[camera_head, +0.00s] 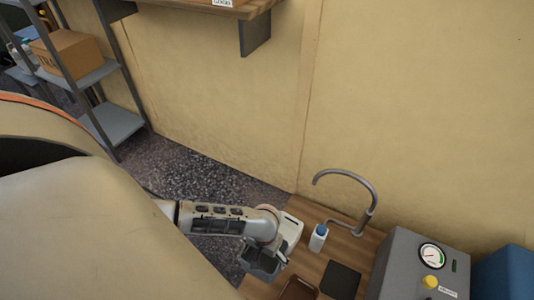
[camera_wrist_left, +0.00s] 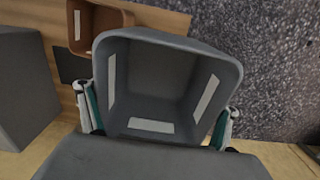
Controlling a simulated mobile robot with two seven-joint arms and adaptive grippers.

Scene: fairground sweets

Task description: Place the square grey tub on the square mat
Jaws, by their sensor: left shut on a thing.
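The square grey tub (camera_head: 262,268) is held by my left gripper (camera_head: 268,250), at the left edge of the wooden counter. In the left wrist view the open-topped tub (camera_wrist_left: 155,75) fills the middle, with pale strips on its inner walls. The fingers of my left gripper (camera_wrist_left: 158,115) are on its left and right sides. The tub looks empty. The dark square mat (camera_head: 341,280) lies on the counter to the right of the tub, with nothing on it. A dark patch, probably this mat (camera_wrist_left: 72,65), is partly hidden in the wrist view. My right gripper is not in view.
A white bottle with a blue cap (camera_head: 318,239) stands behind, near a curved tap (camera_head: 372,203). A grey machine with a gauge (camera_head: 400,262) and a blue box (camera_head: 507,276) are at right.

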